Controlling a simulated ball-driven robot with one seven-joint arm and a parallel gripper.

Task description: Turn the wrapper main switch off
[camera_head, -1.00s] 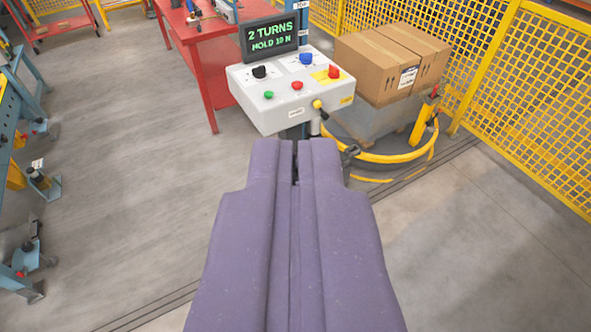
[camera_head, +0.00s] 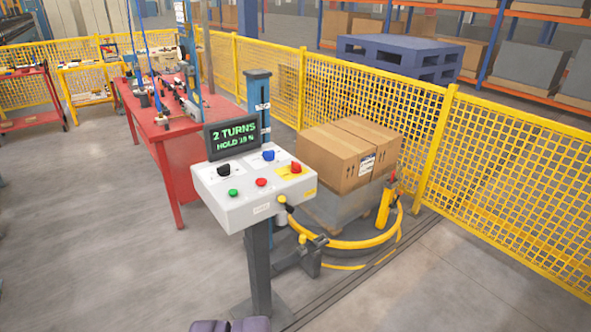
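The wrapper's control box (camera_head: 240,210) is white and stands on a dark post in the middle of the view. A red knob on a yellow plate (camera_head: 296,168) sits at the right of its sloped face and looks like the main switch; its exact turn position is too small to read. A black knob (camera_head: 224,170), a blue knob (camera_head: 268,156), a green button (camera_head: 233,193) and a red button (camera_head: 261,182) share that face.
A screen (camera_head: 231,137) reading "2 TURNS" stands behind the box. A yellow-tipped lever (camera_head: 281,202) juts from its front right. Cartons (camera_head: 345,155) and a yellow ring rail (camera_head: 370,243) are behind right, before a yellow mesh fence (camera_head: 520,165). A red table (camera_head: 180,150) stands left; floor is clear.

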